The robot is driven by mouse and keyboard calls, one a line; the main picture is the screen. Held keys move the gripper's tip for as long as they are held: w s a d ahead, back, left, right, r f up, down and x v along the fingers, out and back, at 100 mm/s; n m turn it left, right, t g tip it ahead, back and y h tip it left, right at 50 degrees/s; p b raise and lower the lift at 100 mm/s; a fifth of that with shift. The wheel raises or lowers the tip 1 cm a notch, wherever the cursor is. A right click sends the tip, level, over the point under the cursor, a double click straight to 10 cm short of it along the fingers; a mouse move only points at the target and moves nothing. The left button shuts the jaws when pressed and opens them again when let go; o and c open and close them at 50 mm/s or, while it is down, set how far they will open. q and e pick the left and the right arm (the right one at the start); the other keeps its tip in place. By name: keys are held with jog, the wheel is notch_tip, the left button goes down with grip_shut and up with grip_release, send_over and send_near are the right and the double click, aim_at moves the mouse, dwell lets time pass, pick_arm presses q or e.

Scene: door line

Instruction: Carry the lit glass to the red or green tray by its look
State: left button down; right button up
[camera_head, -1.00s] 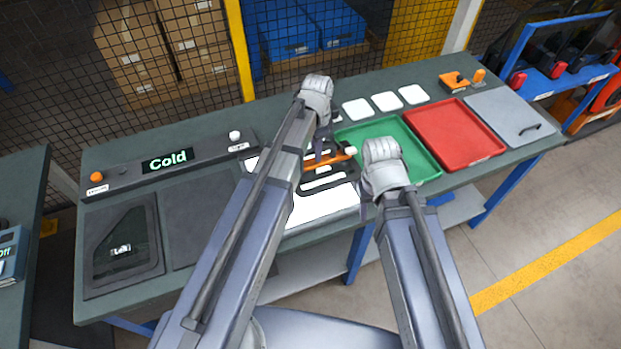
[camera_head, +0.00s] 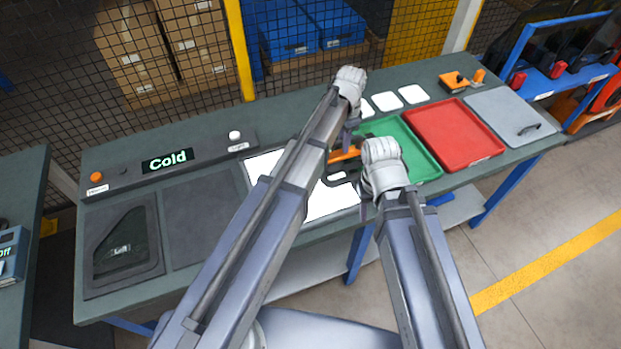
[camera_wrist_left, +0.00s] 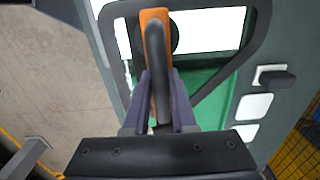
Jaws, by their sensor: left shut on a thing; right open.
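A dark-framed glass with an orange handle (camera_head: 345,155) is held by my left gripper (camera_head: 352,128). In the left wrist view its black frame (camera_wrist_left: 262,25) and orange handle (camera_wrist_left: 155,30) show ahead of the fingers (camera_wrist_left: 159,105). The glass spans the edge between the white lit panel (camera_head: 325,207) and the green tray (camera_head: 424,165), seemingly above them. My arms hide much of it in the head view. The red tray (camera_head: 453,135) is right of the green one and looks empty. My right gripper (camera_head: 370,192) is open, near the green tray's front left corner.
A dark recessed holder (camera_head: 125,250) is at the bench's left, beside a "Cold" display (camera_head: 167,161). White squares (camera_head: 412,94) lie behind the trays. A grey lid (camera_head: 512,115) with a dark handle is far right. Wire mesh stands behind the bench.

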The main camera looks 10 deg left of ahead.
pick_arm(q)
jog(key=w+d, duration=0.8)
jog(key=d, duration=0.3)
jog(key=shift+d, duration=0.25)
dwell(0.3)
